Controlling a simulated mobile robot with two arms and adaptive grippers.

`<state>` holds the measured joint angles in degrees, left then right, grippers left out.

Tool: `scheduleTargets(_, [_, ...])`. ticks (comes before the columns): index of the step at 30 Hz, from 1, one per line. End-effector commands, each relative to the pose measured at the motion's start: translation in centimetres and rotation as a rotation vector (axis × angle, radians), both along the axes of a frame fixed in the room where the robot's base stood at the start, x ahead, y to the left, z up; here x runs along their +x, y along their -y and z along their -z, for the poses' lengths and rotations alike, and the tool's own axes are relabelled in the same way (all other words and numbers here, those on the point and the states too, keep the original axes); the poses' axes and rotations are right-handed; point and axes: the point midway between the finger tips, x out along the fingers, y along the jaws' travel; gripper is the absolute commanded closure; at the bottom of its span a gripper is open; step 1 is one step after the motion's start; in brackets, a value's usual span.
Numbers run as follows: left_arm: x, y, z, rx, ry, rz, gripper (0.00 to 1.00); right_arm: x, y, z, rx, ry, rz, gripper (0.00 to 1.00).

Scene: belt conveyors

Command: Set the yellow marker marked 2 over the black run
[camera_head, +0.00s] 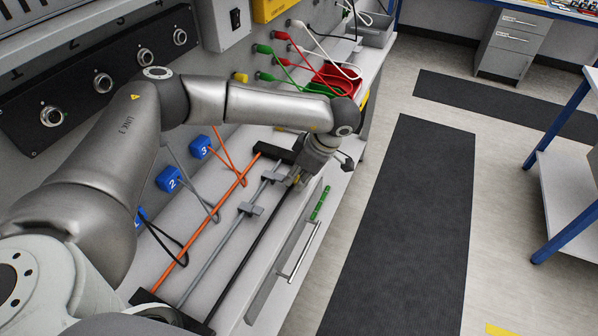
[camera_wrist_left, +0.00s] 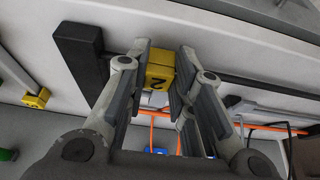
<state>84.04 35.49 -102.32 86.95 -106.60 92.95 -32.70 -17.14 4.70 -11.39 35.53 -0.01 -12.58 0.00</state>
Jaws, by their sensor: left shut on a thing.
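The yellow marker marked 2 (camera_wrist_left: 158,76) is between the fingers of my left gripper (camera_wrist_left: 162,72), which is shut on it; its number faces the wrist camera. In the head view the gripper (camera_head: 299,177) is at the far end of the black run (camera_head: 252,252), and a little of the marker (camera_head: 296,180) shows. In the left wrist view the black run (camera_wrist_left: 255,83) comes in from the right, in line with the marker. I cannot tell whether the marker touches or straddles it. My right gripper is not in view.
An orange run (camera_head: 205,226) and a grey run with grey clips (camera_head: 250,209) lie left of the black one, between black end blocks (camera_head: 272,152). Blue numbered blocks (camera_head: 168,180) with cables stand along the wall. Another yellow marker (camera_wrist_left: 37,98) shows left in the wrist view. Red and green bins (camera_head: 335,80) stand behind.

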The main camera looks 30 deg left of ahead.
Motion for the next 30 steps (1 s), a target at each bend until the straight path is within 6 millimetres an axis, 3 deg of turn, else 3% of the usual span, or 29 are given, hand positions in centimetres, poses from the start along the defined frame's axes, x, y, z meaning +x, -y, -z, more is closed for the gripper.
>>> scheduleTargets(8, [0.0, 0.0, 0.4, 0.000, 0.000, 0.000, 0.90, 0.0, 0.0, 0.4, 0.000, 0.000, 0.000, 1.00])
scheduleTargets(9, [0.0, 0.0, 0.3, 0.000, 0.001, -0.001, 0.75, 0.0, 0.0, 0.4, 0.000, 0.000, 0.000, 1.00])
scheduleTargets(14, [0.0, 0.0, 0.3, 0.000, 0.000, -0.001, 0.56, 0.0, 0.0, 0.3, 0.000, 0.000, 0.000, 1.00])
scheduleTargets(24, [0.0, 0.0, 0.0, 0.000, 0.001, -0.001, 0.56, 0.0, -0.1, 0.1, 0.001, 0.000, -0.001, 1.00])
scheduleTargets(30, [0.2, 1.0, -2.0, -0.003, 0.006, 0.002, 0.56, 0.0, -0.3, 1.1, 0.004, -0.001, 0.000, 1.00])
